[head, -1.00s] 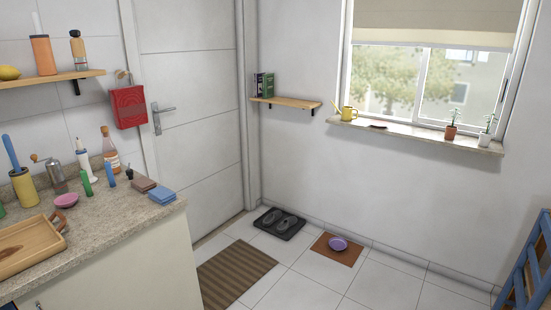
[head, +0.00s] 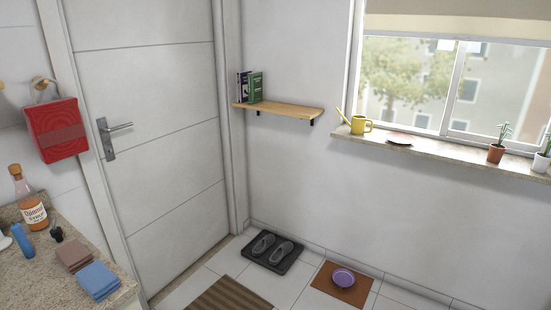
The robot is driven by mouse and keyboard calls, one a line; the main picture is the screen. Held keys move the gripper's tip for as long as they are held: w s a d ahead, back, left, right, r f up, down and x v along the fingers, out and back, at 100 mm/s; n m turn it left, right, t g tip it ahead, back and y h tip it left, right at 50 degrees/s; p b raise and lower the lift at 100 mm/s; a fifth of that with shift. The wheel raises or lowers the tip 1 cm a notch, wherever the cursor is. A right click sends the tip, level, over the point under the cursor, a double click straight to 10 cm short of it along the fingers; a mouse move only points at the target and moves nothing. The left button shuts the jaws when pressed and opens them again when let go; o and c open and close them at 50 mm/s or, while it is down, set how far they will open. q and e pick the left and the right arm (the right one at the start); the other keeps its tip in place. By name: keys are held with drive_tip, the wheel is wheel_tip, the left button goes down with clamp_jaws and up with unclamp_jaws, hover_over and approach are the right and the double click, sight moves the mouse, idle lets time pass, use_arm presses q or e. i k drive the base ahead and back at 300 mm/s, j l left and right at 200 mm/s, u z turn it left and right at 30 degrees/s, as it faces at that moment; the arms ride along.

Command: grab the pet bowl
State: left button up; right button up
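The pet bowl (head: 343,277) is a small purple bowl. It sits upright on a brown mat (head: 327,290) on the tiled floor, near the wall under the window. Neither of my grippers shows in the head view.
A dark tray with grey shoes (head: 272,251) lies left of the brown mat. A striped rug (head: 229,296) lies in front of the door (head: 150,120). The counter (head: 107,300) with folded cloths (head: 98,280) stands at the left. A wooden shelf (head: 285,111) hangs on the wall.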

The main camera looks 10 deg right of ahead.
sight(343, 277)
drive_tip(key=i+z, duration=0.15)
drive_tip(key=i, duration=0.3)
drive_tip(key=i+j+z, duration=0.15)
drive_tip(key=i, duration=0.3)
drive_tip(key=i+j+z, duration=0.15)
drive_tip(key=i, duration=0.25)
drive_tip(key=i+j+z, duration=0.2)
drive_tip(key=i+z, duration=0.3)
drive_tip(key=i+j+z, duration=0.25)
drive_tip(key=z, duration=0.25)
